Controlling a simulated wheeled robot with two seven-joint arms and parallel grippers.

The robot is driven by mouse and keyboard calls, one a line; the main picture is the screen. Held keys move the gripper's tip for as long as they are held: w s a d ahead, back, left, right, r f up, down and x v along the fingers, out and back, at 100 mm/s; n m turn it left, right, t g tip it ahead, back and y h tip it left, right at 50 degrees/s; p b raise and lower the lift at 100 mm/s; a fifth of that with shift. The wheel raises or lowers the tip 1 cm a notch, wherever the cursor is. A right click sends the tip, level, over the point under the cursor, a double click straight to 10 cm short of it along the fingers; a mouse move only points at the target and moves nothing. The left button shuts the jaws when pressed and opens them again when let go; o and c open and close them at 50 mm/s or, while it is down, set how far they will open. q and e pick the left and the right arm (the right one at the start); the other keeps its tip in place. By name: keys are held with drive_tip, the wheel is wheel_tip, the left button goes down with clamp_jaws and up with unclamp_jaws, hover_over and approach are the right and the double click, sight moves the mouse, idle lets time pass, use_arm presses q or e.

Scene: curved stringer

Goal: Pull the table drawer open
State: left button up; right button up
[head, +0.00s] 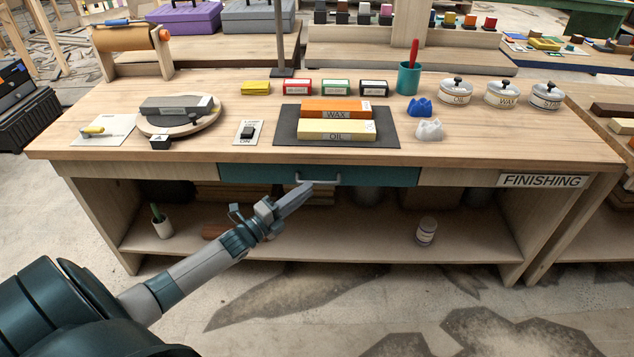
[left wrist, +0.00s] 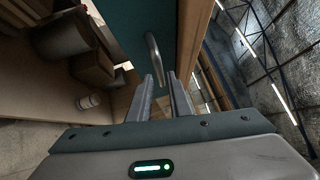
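The wooden table has a shut teal drawer (head: 250,174) under the middle of its top. A grey bar handle (head: 318,181) is fixed to the drawer front. My left gripper (head: 307,187) points at the handle from the lower left, its tips very close to it. In the left wrist view, the handle (left wrist: 154,57) stands just ahead of the tips of my left gripper (left wrist: 160,77), roughly in line with the gap between them. The fingers are apart with nothing between them. I cannot tell whether a tip touches the handle. My right gripper is not in view.
The tabletop (head: 220,85) carries a sanding disc, blocks on a dark mat (head: 285,135), small boxes, a teal cup (head: 409,78) and lidded tins. The floor in front is clear.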

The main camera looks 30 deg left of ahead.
sight(317, 183)
use_arm(q)
drive_tip(key=shift+x, duration=2.75)
clamp_jaws()
drive_tip(key=shift+s, duration=0.1)
